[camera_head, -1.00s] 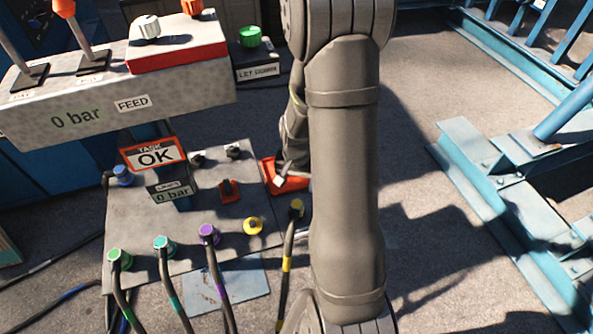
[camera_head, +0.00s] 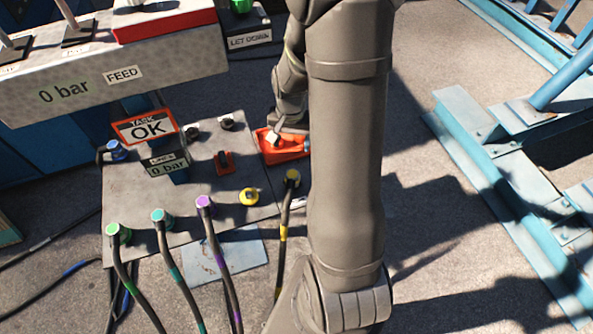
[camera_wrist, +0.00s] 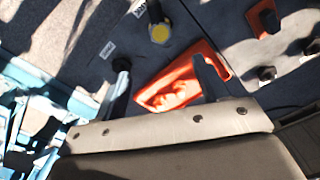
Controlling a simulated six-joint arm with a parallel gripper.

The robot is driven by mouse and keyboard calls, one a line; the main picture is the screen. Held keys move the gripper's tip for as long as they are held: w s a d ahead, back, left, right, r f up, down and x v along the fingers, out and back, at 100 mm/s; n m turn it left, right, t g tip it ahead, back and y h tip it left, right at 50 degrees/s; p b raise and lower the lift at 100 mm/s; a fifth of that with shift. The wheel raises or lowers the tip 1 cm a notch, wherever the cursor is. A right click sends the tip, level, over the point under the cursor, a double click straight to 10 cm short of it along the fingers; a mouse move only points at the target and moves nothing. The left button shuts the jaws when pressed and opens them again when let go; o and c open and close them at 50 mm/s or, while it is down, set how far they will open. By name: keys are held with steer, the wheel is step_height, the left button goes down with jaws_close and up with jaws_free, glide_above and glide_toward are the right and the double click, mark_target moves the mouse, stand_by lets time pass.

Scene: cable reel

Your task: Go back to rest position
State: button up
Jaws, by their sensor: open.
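My gripper (camera_wrist: 162,78) is open and empty in the wrist view, with its two dark fingers apart. A red tray (camera_wrist: 212,62) with an orange-red item in it lies behind the fingers in that view. In the head view the red tray (camera_head: 290,153) sits at the panel's right edge, and my wrist is above it, partly hidden by my own arm. The grey panel (camera_head: 130,200) carries green, teal and purple plugs with cables. A yellow socket (camera_head: 249,196) has no cable on it. A yellow-banded cable (camera_head: 283,232) stands beside the panel.
A lever console (camera_head: 110,70) reading 0 bar is at upper left. Blue steel beams (camera_head: 480,180) lie at the right. Bare floor lies between my arm and the beams.

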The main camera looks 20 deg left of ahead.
mark_target(292, 175)
step_height(292, 175, down, 17)
stand_by(1.1)
stand_by(0.3)
step_height(292, 175, up, 16)
steer(key=r, duration=0.1)
step_height(292, 175, down, 18)
steer(key=shift+r, duration=0.25)
step_height(292, 175, up, 8)
steer(key=shift+r, duration=0.9)
stand_by(0.5)
